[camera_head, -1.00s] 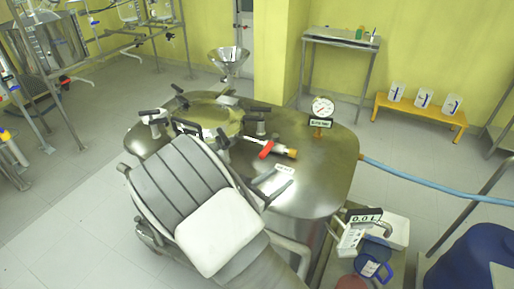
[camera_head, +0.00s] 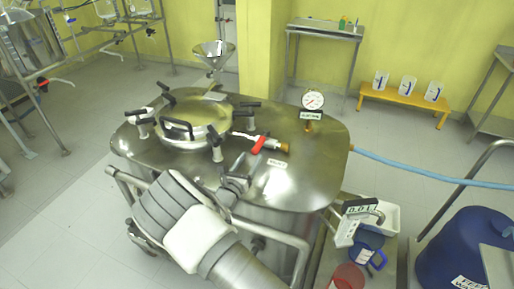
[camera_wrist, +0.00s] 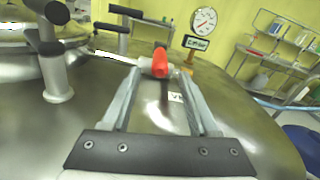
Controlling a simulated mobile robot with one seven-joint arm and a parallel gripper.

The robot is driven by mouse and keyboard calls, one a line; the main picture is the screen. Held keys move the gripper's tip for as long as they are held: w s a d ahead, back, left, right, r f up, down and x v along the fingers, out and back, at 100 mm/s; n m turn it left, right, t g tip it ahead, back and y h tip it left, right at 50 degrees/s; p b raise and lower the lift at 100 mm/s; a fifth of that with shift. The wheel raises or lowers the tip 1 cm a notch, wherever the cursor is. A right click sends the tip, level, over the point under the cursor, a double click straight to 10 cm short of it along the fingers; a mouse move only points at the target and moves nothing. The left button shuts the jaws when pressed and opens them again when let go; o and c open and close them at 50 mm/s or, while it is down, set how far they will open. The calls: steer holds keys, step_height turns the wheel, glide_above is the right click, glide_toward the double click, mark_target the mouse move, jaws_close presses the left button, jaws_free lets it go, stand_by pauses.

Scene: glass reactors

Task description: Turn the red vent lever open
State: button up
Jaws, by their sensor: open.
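The red vent lever (camera_head: 259,144) sits on a short pipe with a brass end on top of the steel reactor (camera_head: 320,160). In the wrist view the red lever (camera_wrist: 160,62) shows just beyond and between my fingertips. My gripper (camera_head: 241,163) is open and empty, with its fingers pointing toward the lever from the near side. In the wrist view my two fingers (camera_wrist: 163,75) are spread apart. I cannot tell whether either finger touches the lever. A small white label (camera_head: 281,163) lies near the lever.
A pressure gauge (camera_head: 312,100) stands behind the lever to the right. A round hatch (camera_head: 190,118) with several black-handled clamps is to the left. A blue hose (camera_head: 420,172) leaves the reactor at the right. A funnel (camera_head: 214,50) stands behind.

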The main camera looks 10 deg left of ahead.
mark_target(257, 148)
steer(key=w, duration=0.4)
steer(key=w+d, duration=0.1)
steer(key=w, duration=0.1)
steer(key=shift+w, duration=0.25)
jaws_close()
stand_by(1.2)
